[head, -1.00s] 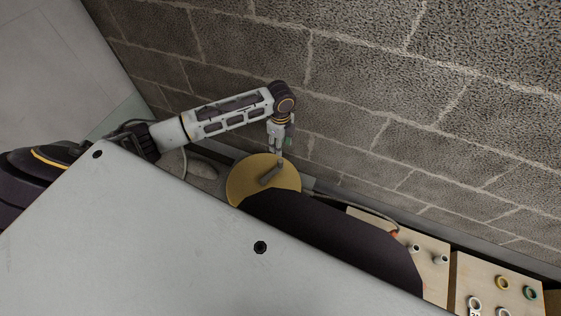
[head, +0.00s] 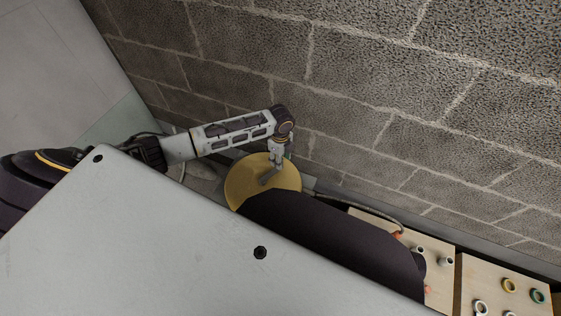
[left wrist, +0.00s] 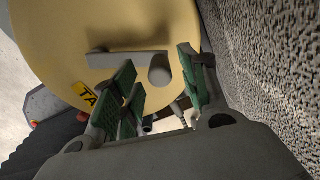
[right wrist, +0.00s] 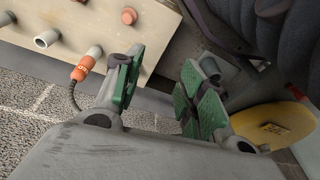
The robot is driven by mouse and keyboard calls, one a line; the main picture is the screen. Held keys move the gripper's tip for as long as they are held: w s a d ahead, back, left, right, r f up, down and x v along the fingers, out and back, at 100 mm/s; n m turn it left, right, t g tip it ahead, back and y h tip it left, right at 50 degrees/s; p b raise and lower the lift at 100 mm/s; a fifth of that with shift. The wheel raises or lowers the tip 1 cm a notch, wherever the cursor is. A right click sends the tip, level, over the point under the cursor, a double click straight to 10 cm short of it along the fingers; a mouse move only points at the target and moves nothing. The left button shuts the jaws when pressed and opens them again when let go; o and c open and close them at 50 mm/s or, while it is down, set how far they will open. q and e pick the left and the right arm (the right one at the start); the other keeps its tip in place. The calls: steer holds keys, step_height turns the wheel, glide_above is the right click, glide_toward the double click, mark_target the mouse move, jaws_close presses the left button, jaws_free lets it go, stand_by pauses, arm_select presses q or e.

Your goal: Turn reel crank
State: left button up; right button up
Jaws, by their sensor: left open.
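The reel (head: 240,190) is a round yellow disc standing near the wall, with a grey crank (head: 268,178) on its face. In the left wrist view the crank arm (left wrist: 115,60) ends in a round knob (left wrist: 160,70). My left gripper (head: 279,165) is over the crank. Its green-padded fingers (left wrist: 157,60) are open, one on each side of the knob, with no clear contact. My right gripper (right wrist: 162,60) is open and empty in its own wrist view, with part of the yellow reel (right wrist: 270,122) to its right. It is hidden in the head view.
A block wall (head: 400,120) runs close behind the reel. Light wooden boards (head: 500,275) with pegs and rings stand at the lower right. An orange plug (right wrist: 84,68) on a cable is at the board beside my right gripper. A yellow tag (left wrist: 88,96) is on the reel.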

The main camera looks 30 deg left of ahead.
arm_select(q)
steer(key=shift+f, duration=0.8)
steer(key=shift+c, duration=0.3)
jaws_close()
